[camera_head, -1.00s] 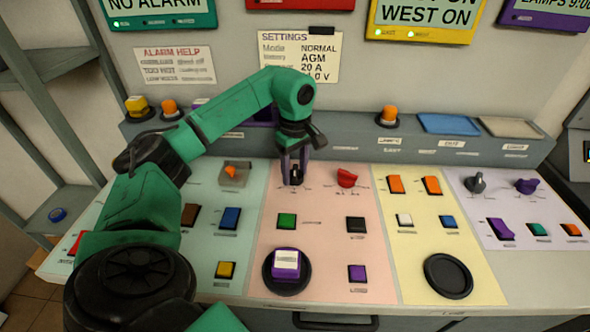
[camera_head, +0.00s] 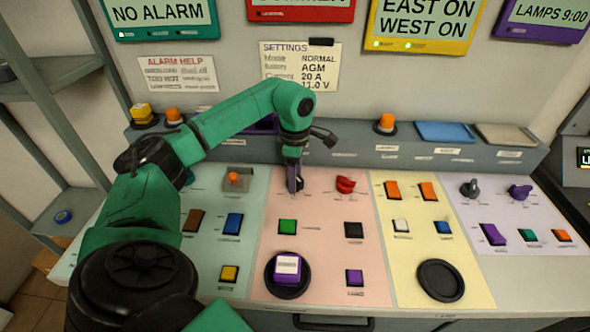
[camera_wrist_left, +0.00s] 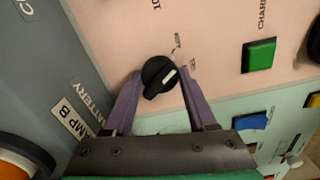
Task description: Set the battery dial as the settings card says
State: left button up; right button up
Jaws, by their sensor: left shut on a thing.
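My left gripper (camera_head: 296,186) points down over the pink panel (camera_head: 320,215). In the left wrist view its purple fingers (camera_wrist_left: 158,85) are on either side of a black dial (camera_wrist_left: 156,77) with a white pointer mark, shut on it. In the head view the gripper mostly hides this dial. A red dial (camera_head: 345,184) stands to its right on the same panel. The settings card (camera_head: 300,66) on the wall reads Mode NORMAL, AGM, 20 A and a voltage line that is partly unclear. My right gripper is not in view.
A green button (camera_head: 287,227) and a black button (camera_head: 354,230) lie nearer me on the pink panel. A white-topped purple button (camera_head: 287,268) stands near the front. An orange knob (camera_head: 233,179) is to the left. A grey ledge (camera_head: 340,150) runs behind.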

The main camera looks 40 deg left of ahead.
pick_arm(q)
jog(key=shift+r+n, duration=0.15)
jog(key=shift+n, duration=0.85)
jog(key=o, duration=1.4)
jog(key=shift+c, duration=0.2)
notch_tip(320, 180, up, 8)
jog(key=shift+r, duration=0.25)
notch_tip(320, 180, up, 6)
jog(key=p, duration=0.3)
